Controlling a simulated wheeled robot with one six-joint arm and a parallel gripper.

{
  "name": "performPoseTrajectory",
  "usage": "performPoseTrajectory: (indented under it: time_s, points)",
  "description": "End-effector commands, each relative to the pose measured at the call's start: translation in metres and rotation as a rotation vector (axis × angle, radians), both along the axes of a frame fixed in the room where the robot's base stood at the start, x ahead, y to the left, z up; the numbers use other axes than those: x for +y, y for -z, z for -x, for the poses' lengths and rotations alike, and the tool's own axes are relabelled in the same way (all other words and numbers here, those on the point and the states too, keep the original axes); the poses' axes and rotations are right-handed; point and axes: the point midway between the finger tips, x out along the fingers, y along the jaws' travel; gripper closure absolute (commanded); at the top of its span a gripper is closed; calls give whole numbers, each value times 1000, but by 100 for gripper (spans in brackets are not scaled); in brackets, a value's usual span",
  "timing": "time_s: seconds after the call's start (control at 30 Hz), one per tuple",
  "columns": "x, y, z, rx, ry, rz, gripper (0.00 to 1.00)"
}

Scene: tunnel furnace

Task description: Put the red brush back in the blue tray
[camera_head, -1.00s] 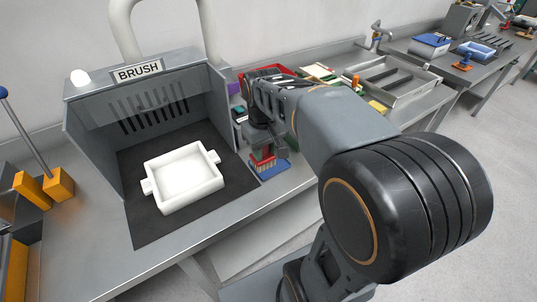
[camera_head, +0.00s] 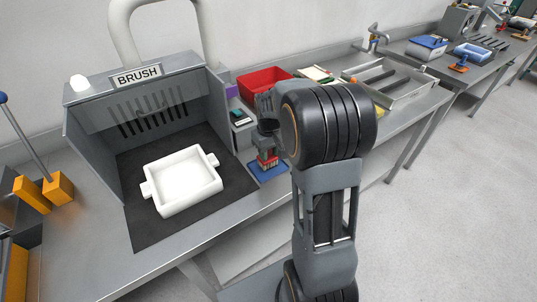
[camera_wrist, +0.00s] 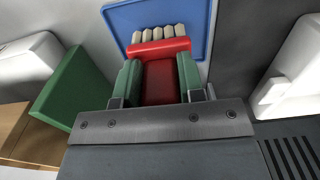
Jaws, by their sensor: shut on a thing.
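The red brush (camera_wrist: 160,84) has pale bristles on its far side. My gripper (camera_wrist: 160,76) is shut on it, with a green finger pad on each side. In the wrist view the bristles lie over the blue tray (camera_wrist: 113,18), inside its outline. In the head view the brush (camera_head: 268,164) is low over the small blue tray (camera_head: 269,176) at the bench's front edge, just right of the booth. I cannot tell whether the bristles touch the tray. My arm hides part of the area behind the gripper.
The booth labelled BRUSH (camera_head: 138,73) stands on the left, with a white two-handled dish (camera_head: 183,182) on its dark mat. A red bin (camera_head: 264,80) and a metal basin (camera_head: 410,90) stand behind my arm. A green block (camera_wrist: 75,88) shows left in the wrist view.

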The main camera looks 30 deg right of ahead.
Motion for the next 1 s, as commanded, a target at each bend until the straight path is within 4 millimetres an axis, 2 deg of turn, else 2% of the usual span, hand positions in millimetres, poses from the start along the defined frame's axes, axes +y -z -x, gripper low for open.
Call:
performPoseTrajectory:
  time_s: [0.1, 0.5, 0.53, 0.7, 0.8, 1.0]
  points:
    - [0, 13, 1, 2, 0, -1, 83]
    - [0, 18, 1, 0, 0, 0, 83]
    - [0, 17, 1, 0, 0, 0, 62]
    - [0, 16, 1, 0, 0, 0, 46]
    - [0, 16, 1, 0, 0, 0, 38]
    - [0, 16, 1, 0, 0, 0, 38]
